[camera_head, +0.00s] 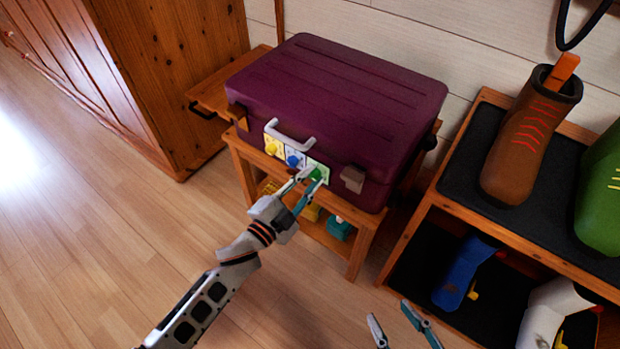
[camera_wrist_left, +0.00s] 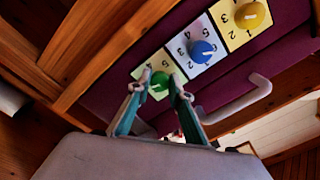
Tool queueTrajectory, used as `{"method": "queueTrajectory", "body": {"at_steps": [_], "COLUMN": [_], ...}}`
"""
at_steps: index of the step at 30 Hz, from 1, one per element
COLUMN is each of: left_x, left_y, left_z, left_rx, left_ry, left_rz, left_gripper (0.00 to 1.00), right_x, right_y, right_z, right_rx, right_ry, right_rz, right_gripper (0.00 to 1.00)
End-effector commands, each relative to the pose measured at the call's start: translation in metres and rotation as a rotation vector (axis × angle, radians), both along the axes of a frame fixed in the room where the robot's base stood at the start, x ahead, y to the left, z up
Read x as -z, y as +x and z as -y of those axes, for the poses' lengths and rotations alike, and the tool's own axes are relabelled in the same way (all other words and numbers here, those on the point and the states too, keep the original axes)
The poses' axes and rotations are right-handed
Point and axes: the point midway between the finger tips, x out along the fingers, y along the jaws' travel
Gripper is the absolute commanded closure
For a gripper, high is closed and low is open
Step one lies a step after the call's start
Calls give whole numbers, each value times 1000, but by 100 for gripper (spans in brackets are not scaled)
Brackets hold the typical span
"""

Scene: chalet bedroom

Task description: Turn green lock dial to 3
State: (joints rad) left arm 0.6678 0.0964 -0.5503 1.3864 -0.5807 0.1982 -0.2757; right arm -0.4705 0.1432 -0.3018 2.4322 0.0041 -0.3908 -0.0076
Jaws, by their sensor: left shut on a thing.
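A purple suitcase (camera_head: 340,90) lies on a wooden stand, its front facing me. On its front are a yellow dial (camera_head: 271,148), a blue dial (camera_head: 293,160) and the green lock dial (camera_head: 316,175), each on a numbered plate. In the left wrist view the green dial (camera_wrist_left: 159,84) sits between the fingertips of my left gripper (camera_wrist_left: 161,84), which is shut on it. The fingers hide most of the green plate's numbers, so I cannot read its setting. In the head view my left gripper (camera_head: 308,180) reaches the dial from below left. My right gripper (camera_head: 393,322) is open and empty at the bottom edge.
A grey handle (camera_head: 290,136) arches on the case front, between brown latches (camera_head: 353,179). A shoe rack (camera_head: 455,200) with a brown boot (camera_head: 530,135) and a green boot (camera_head: 602,190) stands at right. A wooden wardrobe (camera_head: 150,70) is at left. The floor at left is clear.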

Motion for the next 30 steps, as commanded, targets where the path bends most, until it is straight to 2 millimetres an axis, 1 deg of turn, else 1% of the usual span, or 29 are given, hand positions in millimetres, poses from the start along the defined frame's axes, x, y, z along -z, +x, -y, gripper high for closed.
{"method": "queueTrajectory", "body": {"at_steps": [9,26,27,28,30], "left_x": [1,1,1,1,1], "left_y": [0,0,0,0,0], "left_z": [0,-1,-1,-1,-1], "left_rx": [0,-1,-1,-1,-1], "left_ry": [104,126,126,126,126], "left_rz": [74,89,89,89,89], "left_gripper": [100,100,72,64,63], "right_x": [3,-2,-3,-3,-3], "right_y": [-2,1,1,1,2], "right_z": [0,1,1,1,0], "right_rx": [-1,0,0,0,1], "right_ry": [-3,0,0,0,0], "right_rz": [-7,3,4,5,8], "right_gripper": [60,60,60,60,60]}}
